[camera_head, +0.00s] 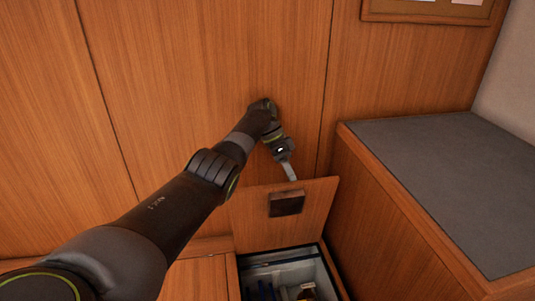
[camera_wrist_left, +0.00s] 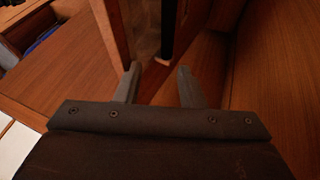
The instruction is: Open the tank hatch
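The tank hatch lid (camera_head: 310,207) is wooden with a dark square recessed handle (camera_head: 286,203). It stands raised at the back of the opening, leaning up near the wooden wall panel. The tank compartment (camera_head: 322,275) below it is uncovered. My left gripper (camera_head: 291,172) is at the lid's upper edge, with one pale finger showing; whether it touches the lid cannot be told. In the left wrist view my left gripper (camera_wrist_left: 158,85) has its two fingers apart with nothing clearly held between them. My right gripper is out of view.
A wooden box seat with a grey top (camera_head: 440,165) stands close on the right. The wooden wall panel (camera_head: 200,70) rises behind. Bottles and blue items (camera_head: 265,291) lie inside the compartment. A framed board (camera_head: 430,8) hangs at the upper right.

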